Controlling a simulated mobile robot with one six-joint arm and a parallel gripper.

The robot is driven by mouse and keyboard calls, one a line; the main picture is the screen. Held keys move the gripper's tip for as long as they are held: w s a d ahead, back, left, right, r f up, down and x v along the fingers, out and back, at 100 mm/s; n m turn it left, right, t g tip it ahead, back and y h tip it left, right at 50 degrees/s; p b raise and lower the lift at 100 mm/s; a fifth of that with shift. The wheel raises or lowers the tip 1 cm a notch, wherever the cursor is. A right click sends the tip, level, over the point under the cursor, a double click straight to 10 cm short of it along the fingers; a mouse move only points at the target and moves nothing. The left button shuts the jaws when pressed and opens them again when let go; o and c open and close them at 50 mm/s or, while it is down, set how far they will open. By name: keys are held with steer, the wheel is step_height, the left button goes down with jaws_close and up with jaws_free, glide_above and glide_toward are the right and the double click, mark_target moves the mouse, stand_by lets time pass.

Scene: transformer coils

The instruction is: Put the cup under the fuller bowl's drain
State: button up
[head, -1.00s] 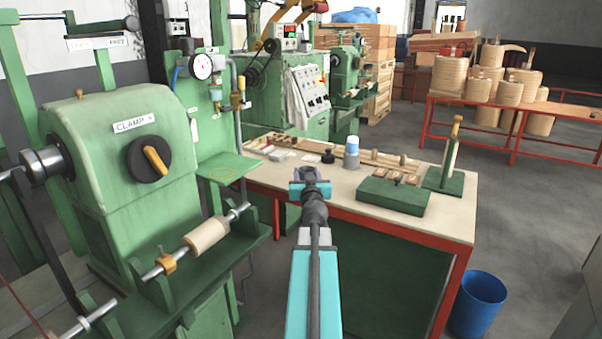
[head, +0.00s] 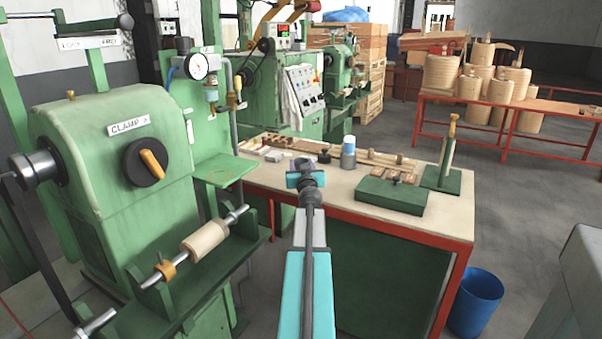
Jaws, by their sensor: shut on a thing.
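My gripper (head: 306,172) is over the left part of the bench, in front of the machine. Its jaws are shut on a small greyish thing (head: 303,163), mostly hidden by the gripper; I cannot tell for sure that it is the cup. A small bowl with bluish contents (head: 211,94) hangs below the round gauge on the green machine, left of and higher in the picture than my gripper. A yellowish fitting (head: 237,88) hangs to its right; I cannot tell whether it is a second bowl. The fill levels and drains are too small to read.
A green shelf (head: 224,169) juts out below the gauge. The bench (head: 420,222) carries a grey bottle with a pale blue top (head: 348,153), a dark round piece (head: 325,157) and a green block (head: 391,195). A blue bin (head: 475,302) stands on the floor at the right.

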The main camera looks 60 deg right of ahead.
steer(key=shift+d, duration=0.1)
steer(key=shift+w+d, duration=0.15)
steer(key=shift+d, duration=0.25)
step_height(320, 180, down, 2)
steer(key=shift+w+d+b, duration=0.15)
steer(key=shift+b, duration=0.5)
steer(key=shift+f, duration=0.4)
steer(key=shift+f+b, duration=0.45)
steer(key=shift+f, duration=0.15)
steer(key=o, duration=1)
steer(key=shift+r, duration=0.2)
steer(key=shift+b+v, duration=0.75)
steer(key=shift+v, duration=5.3)
